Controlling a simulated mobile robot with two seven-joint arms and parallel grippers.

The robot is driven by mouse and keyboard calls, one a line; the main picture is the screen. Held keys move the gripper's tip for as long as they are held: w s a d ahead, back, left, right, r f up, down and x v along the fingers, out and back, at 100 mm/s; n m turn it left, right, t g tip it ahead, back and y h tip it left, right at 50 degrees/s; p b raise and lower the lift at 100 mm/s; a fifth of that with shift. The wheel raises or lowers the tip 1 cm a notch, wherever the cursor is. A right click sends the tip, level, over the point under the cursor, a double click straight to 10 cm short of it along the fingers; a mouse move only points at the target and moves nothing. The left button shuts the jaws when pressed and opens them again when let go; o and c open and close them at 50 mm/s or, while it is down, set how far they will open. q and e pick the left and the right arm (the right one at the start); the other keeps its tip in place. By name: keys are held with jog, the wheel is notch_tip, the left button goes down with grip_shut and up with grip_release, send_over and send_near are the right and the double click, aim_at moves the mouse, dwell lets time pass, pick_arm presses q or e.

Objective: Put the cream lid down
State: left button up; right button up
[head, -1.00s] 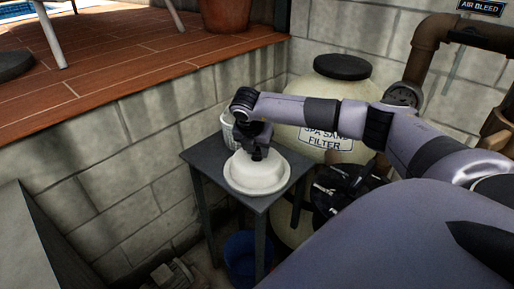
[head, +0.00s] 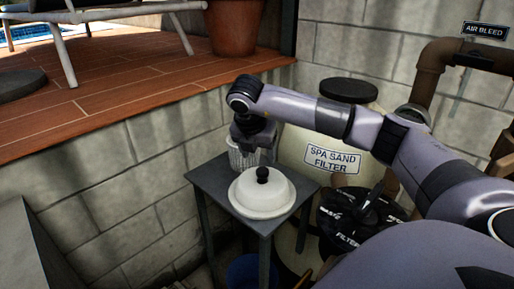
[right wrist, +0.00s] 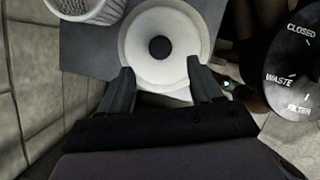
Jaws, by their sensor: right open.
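The cream lid (head: 262,199), a round dome with a black knob (head: 262,174), sits on the small grey table (head: 213,184). The lid also shows from above in the right wrist view (right wrist: 186,36), with its dark knob (right wrist: 159,46) in the middle. My right gripper (head: 254,148) is above the knob, apart from it. In the right wrist view, the right gripper's fingers (right wrist: 160,80) are spread with nothing between them, and the lid lies beyond their tips. My left gripper is not in view.
A white ribbed basket (head: 243,158) stands on the table behind the lid. The cream spa sand filter (head: 310,147) and a black valve top (head: 350,220) are close on the right. A block wall (head: 120,175) rises on the left. A blue bucket (head: 245,270) is below the table.

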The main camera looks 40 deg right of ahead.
jog(key=shift+v, duration=1.45)
